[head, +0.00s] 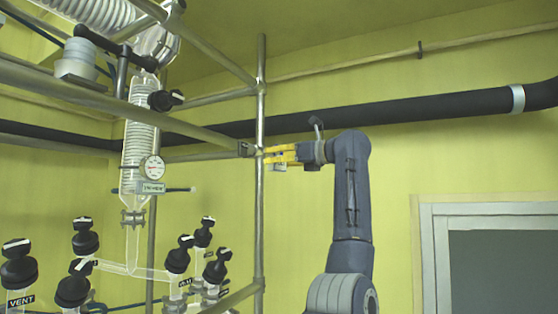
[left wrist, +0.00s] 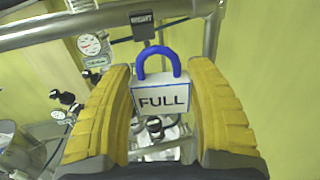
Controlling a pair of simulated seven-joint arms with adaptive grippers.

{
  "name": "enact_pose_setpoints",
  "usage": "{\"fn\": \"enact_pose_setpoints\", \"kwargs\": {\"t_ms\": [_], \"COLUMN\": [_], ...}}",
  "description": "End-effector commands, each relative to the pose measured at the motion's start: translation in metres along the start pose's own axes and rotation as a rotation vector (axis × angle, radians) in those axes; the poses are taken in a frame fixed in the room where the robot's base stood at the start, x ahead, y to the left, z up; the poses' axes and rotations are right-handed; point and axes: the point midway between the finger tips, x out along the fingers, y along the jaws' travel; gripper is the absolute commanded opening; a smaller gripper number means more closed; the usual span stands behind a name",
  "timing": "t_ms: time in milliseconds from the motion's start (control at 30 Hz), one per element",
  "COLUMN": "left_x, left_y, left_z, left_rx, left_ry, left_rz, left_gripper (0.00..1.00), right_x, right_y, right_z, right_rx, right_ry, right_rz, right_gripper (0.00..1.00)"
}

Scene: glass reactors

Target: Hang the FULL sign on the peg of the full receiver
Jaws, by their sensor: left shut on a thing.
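The FULL sign (left wrist: 162,100) is a white plate with blue edging, dark lettering and a blue loop on top. In the left wrist view it is upright between the two yellow fingers of my left gripper (left wrist: 160,110), which is shut on it. In the head view the yellow fingers of my left gripper (head: 281,154) point left, close to the upright metal post; the sign is too small there to make out clearly. A dark labelled block (left wrist: 143,25) is on the rail beyond the sign's loop; its text is unclear. I cannot tell which receiver is full. My right gripper is not in view.
A metal frame post (head: 260,200) and rails (head: 150,105) stand beside my left gripper. A glass column with a gauge (head: 152,168) and several black-capped fittings (head: 73,285) are at left. A black pipe (head: 430,107) runs along the wall behind.

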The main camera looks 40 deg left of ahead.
Motion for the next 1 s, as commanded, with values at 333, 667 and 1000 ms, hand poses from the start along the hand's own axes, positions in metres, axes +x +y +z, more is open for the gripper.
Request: {"fn": "enact_pose_setpoints", "kwargs": {"t_ms": [333, 667, 1000], "left_x": [0.013, 0.027, 0.041], "left_y": [0.003, 0.006, 0.009], "left_z": [-0.001, -0.002, -0.003], "left_rx": [-0.001, 0.0, 0.0], "left_ry": [0.0, -0.001, 0.0], "left_rz": [0.001, 0.001, 0.001], "left_gripper": [0.27, 0.27, 0.27], "right_x": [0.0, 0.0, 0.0], "right_y": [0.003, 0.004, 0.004], "right_z": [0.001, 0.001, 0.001], "right_rx": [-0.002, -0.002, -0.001], "right_ry": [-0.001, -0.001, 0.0], "right_rz": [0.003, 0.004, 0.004], "right_gripper": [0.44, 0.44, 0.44]}}
